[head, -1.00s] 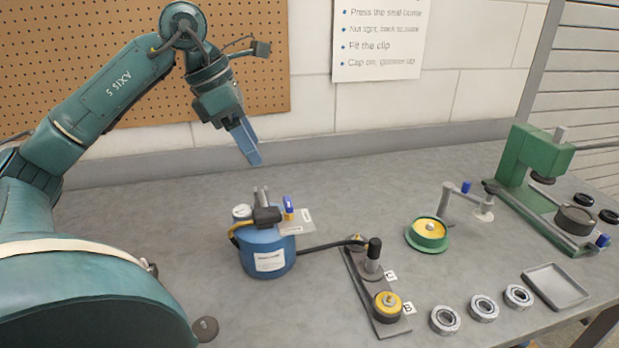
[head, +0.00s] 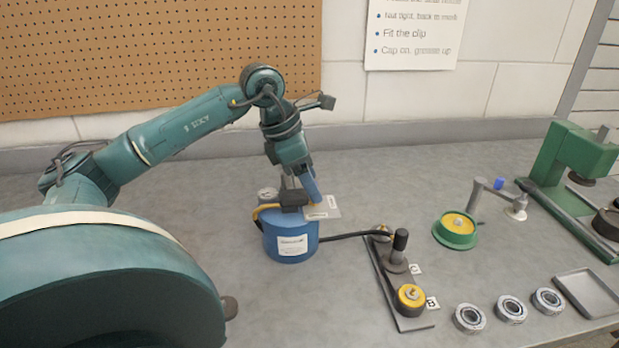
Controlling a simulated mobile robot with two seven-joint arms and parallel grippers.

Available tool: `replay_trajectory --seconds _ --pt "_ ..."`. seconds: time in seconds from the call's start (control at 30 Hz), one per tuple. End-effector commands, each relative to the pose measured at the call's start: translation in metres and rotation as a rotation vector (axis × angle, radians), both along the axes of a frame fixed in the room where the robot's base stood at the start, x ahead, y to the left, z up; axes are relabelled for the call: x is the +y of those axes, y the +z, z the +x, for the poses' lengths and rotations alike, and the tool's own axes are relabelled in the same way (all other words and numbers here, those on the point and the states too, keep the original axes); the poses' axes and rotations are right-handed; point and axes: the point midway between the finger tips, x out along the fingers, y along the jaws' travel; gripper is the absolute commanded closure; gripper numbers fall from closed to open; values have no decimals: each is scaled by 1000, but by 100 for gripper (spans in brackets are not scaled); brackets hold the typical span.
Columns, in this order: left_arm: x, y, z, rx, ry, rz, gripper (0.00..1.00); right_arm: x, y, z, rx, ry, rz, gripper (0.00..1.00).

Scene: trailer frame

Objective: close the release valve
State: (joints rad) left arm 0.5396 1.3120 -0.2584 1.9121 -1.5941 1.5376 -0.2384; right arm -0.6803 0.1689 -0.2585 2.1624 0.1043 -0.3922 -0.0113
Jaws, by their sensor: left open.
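The blue pump tank (head: 291,240) stands on the bench with a dark fitting on top. A pale label plate (head: 326,212) sticks out at its upper right. The small blue-handled valve beside that plate is hidden behind my gripper fingers, so I cannot tell its handle position. My left gripper (head: 312,193) is open and points down at the valve, just above the plate. I cannot tell whether its fingers touch the handle. My right gripper is not in view.
A black hose runs from the tank to a grey plate (head: 387,292) with a yellow-topped part. Several bearing rings (head: 510,308), a grey tray (head: 588,294), a green-rimmed hub (head: 455,236) and a green press (head: 570,160) stand to the right. Bench behind the tank is clear.

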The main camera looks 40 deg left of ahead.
Motion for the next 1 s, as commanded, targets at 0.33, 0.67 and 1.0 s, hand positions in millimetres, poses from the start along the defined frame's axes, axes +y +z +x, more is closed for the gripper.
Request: replay_trajectory --seconds 0.33,0.67,1.0 --pt "0 -2 0 1 0 1 46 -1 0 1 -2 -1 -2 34" --pt "0 -1 0 1 0 1 73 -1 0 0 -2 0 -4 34" --pt "0 -1 0 0 11 1 85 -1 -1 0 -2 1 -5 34"
